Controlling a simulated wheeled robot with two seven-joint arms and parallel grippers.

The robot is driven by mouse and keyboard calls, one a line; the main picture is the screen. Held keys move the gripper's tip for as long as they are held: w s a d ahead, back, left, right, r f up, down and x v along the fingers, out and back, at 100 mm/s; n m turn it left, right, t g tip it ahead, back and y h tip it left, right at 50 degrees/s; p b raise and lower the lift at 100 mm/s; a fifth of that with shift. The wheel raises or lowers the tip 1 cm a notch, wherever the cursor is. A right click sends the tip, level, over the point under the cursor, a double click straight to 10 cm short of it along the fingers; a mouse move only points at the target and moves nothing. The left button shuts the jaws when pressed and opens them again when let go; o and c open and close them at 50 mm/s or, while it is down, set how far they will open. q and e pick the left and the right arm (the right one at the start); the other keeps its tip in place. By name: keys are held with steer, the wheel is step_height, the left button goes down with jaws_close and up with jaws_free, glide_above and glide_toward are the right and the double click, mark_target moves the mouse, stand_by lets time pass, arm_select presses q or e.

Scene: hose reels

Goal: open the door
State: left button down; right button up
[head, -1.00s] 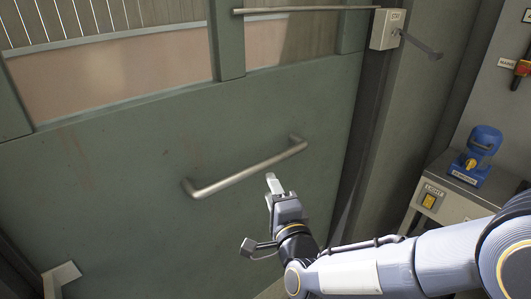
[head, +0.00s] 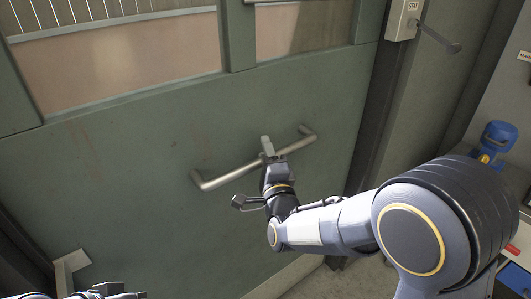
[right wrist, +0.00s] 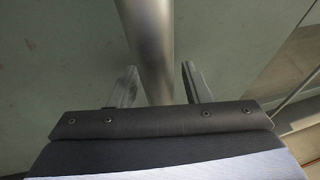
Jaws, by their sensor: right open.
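The green door (head: 120,190) fills most of the head view, with pale panels in its upper part. A grey metal bar handle (head: 225,176) runs slantwise across it on two end mounts. My right gripper (head: 267,147) is at the middle of the handle, jaws open. In the right wrist view the handle bar (right wrist: 148,45) passes between the two fingers (right wrist: 160,85), with a gap visible on each side. Part of my left arm's end (head: 108,292) shows at the bottom left edge; its fingers cannot be made out.
A grey box (head: 404,18) with a lever (head: 438,38) is on the frame right of the door. A blue device (head: 496,139) stands at the far right, partly behind my arm. A pale angled bracket (head: 70,268) is at the lower left. Bare floor (head: 335,282) shows below the door.

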jaws_close()
steer(key=shift+w, duration=0.1)
